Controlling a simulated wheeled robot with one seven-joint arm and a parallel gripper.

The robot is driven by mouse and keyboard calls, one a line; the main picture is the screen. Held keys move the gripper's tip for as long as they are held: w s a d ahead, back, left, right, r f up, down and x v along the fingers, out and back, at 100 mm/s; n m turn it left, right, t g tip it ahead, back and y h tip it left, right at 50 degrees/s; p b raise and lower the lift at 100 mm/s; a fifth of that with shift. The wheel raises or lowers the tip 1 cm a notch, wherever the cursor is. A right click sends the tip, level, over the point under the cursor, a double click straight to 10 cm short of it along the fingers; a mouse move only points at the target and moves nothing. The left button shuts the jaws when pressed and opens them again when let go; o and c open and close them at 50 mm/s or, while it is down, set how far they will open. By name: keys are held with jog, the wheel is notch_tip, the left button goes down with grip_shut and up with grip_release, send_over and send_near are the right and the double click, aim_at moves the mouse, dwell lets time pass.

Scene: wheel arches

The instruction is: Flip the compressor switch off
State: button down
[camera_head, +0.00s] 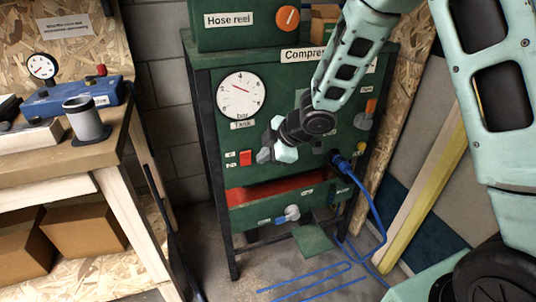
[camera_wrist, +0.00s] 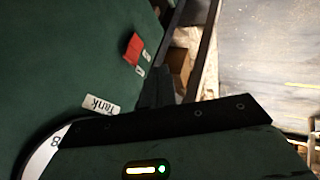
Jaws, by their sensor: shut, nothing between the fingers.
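The compressor (camera_head: 225,140) is a green cabinet with a pressure gauge and a "Tank" label. A small red switch (camera_head: 246,158) sits on its front panel, low and left, below the gauge, with two small white labels to its left. It also shows in the wrist view (camera_wrist: 133,48), with its labels beside it. I cannot tell which way it is set. My gripper (camera_head: 265,154) is shut and empty, in front of the panel just right of the switch. In the wrist view the dark fingers (camera_wrist: 157,82) show below and right of the switch, apart from it in the picture.
An orange knob (camera_head: 288,19) is on the hose reel box above. A blue hose (camera_head: 372,195) plugs into the panel at right and trails to the floor. A red-lined tray (camera_head: 262,191) lies below the panel. A workbench (camera_head: 105,150) stands at left.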

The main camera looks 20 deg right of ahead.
aim_at(242, 159)
jog(key=w+f, duration=0.1)
jog(key=w, duration=0.1)
jog(key=w+a+f, duration=0.1)
jog(key=w, duration=0.1)
jog(key=w+a+f, duration=0.1)
jog(key=w, duration=0.1)
jog(key=shift+a+f, duration=0.1)
jog(key=shift+f, duration=0.3)
jog(key=shift+w, duration=0.35)
jog(key=shift+p, duration=0.3)
jog(key=shift+w+r+p, duration=0.3)
jog(key=shift+p, duration=0.55)
jog(key=shift+f+b, duration=0.25)
jog(key=shift+b, duration=0.05)
jog(key=shift+r, duration=0.1)
